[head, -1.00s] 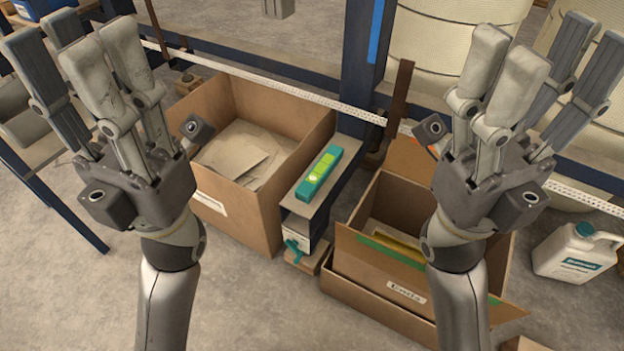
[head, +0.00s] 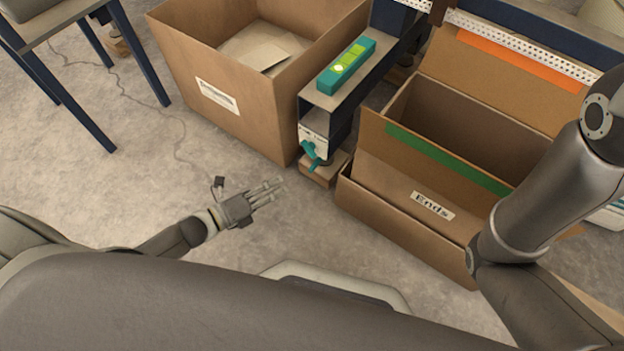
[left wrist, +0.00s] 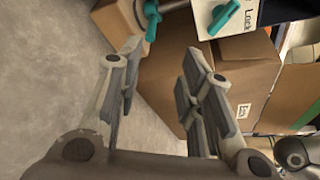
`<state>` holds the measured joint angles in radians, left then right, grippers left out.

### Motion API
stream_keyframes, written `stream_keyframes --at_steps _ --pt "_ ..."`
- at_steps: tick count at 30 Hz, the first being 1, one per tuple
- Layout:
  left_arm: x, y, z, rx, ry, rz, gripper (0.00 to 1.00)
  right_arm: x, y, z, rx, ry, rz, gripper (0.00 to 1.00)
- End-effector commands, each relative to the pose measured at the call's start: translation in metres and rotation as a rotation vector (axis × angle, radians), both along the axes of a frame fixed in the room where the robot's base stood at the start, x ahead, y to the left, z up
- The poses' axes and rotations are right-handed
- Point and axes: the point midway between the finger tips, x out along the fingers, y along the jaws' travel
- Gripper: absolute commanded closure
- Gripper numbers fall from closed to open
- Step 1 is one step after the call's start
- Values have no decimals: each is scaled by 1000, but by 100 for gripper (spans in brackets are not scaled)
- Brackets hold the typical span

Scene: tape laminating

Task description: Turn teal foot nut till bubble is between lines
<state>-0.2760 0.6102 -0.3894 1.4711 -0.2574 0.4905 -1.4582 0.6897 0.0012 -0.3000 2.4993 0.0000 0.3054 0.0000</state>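A teal spirit level (head: 360,50) lies on the grey beam between the boxes. Its bright bubble (head: 338,68) sits toward the near end of the yellow-green vial; the lines are too small to read. Below the beam end, the teal foot nut (head: 316,163) is small, close under a teal lever (head: 307,149). In the left wrist view, the nut (left wrist: 152,20) is at the top, beside the lever (left wrist: 225,18) on a white plate marked "Lock". My left gripper (head: 274,188) is open and empty, apart from the nut and lower left of it; its fingers (left wrist: 162,58) spread wide. My right gripper is out of view.
A cardboard box with papers (head: 225,100) stands left of the beam, and a box labelled "Ends" (head: 395,190) stands right. A wooden block (head: 322,172) lies under the foot. My right arm reaches over the right side.

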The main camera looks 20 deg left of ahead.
Motion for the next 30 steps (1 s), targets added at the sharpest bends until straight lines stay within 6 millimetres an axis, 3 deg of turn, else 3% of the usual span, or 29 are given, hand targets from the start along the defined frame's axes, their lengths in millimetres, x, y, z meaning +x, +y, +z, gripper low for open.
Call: stream_keyframes --at_steps 5,21,30 --pt "2 3 -16 48 1 -4 65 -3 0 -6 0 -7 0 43" --pt "71 -48 -34 43 0 -3 65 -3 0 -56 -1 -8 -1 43" --pt "81 -56 -34 42 3 -2 65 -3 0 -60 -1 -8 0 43"
